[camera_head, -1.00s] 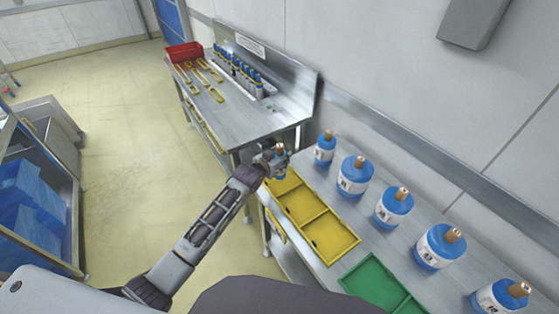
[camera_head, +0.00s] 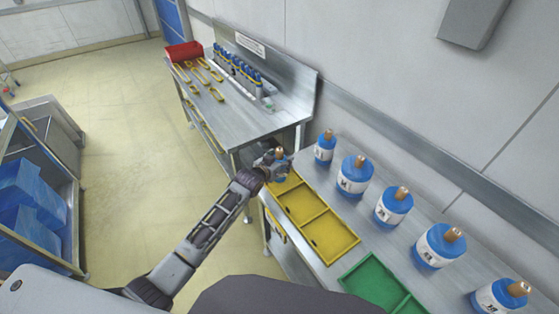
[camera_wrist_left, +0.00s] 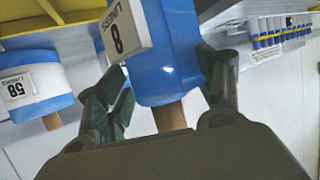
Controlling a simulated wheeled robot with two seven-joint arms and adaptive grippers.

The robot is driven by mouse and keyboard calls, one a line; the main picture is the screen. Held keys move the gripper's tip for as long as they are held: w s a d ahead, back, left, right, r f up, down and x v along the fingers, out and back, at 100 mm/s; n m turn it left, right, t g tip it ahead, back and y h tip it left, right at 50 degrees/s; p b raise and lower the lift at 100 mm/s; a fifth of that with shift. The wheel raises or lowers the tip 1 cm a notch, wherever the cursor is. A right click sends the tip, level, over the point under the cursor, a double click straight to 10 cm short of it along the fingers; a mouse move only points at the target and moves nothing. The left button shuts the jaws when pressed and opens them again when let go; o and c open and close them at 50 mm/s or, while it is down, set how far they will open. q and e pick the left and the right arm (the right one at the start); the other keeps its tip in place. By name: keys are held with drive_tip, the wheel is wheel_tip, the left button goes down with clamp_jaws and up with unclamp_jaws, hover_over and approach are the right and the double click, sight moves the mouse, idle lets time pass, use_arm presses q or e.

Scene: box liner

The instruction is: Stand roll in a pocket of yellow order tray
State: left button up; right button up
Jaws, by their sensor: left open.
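A blue roll with a brown core and a white label marked 8 (camera_wrist_left: 168,50) is between the fingers of my left gripper (camera_wrist_left: 165,82) in the left wrist view. The fingers are open around it; whether either touches it I cannot tell. In the head view my left gripper (camera_head: 273,168) and this roll (camera_head: 280,155) are at the far end of the yellow order tray (camera_head: 326,258). The tray's nearer pockets are empty. The gripper partly hides the far pocket, so the roll's base is not clear. My right gripper is not in view.
Several blue rolls (camera_head: 391,208) stand along the wall side of the bench. A green tray (camera_head: 375,284) lies nearer. A second steel table (camera_head: 245,117) beyond holds a red bin (camera_head: 184,52), yellow pieces and small blue-topped bottles.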

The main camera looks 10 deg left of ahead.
use_arm(q)
drive_tip(key=shift+r, duration=0.15)
drive_tip(key=v, duration=1.2)
idle(0.6)
drive_tip(key=shift+d, duration=0.2)
idle(0.4)
